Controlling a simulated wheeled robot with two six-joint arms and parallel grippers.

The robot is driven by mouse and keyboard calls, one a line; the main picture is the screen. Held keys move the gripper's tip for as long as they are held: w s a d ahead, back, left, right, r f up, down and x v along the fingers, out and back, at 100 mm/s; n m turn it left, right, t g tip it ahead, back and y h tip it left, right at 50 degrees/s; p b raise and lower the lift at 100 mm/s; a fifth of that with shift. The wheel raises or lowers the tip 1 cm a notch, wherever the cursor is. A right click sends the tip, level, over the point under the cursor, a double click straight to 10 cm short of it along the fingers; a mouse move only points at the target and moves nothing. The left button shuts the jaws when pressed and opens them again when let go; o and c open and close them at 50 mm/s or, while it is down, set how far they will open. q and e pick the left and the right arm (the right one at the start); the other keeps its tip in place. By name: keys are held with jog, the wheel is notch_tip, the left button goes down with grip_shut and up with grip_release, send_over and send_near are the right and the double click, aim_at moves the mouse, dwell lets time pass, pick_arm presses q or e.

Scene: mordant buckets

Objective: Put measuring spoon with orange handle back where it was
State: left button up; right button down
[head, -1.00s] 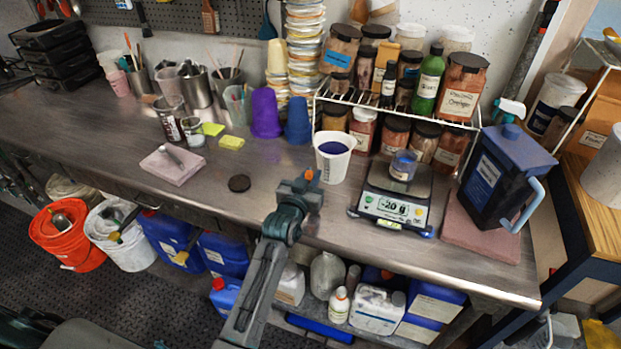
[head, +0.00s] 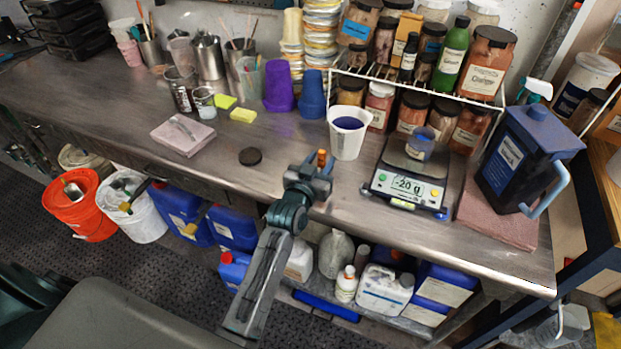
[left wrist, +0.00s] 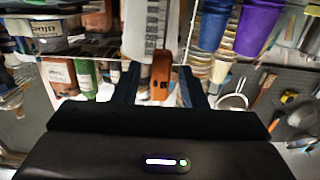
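My left gripper (head: 318,178) is over the front part of the steel bench, in front of the white beaker with dark blue contents (head: 346,140). It is shut on the orange handle (head: 321,158), whose end sticks up between the fingers. In the left wrist view the orange handle (left wrist: 161,78) stands between the dark fingers, with the graduated beaker (left wrist: 150,30) behind it. The spoon's bowl is hidden. My right gripper is not in view.
A scale (head: 406,187) with a small cup (head: 420,144) stands right of the beaker. A jar rack (head: 420,85) and purple cup (head: 279,88) are behind.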

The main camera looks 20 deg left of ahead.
pick_arm(q)
jog(key=s+b, duration=0.2)
jog(key=s, duration=0.7)
jog(key=shift+s+a+r, duration=0.15)
jog(key=shift+s+r, duration=0.15)
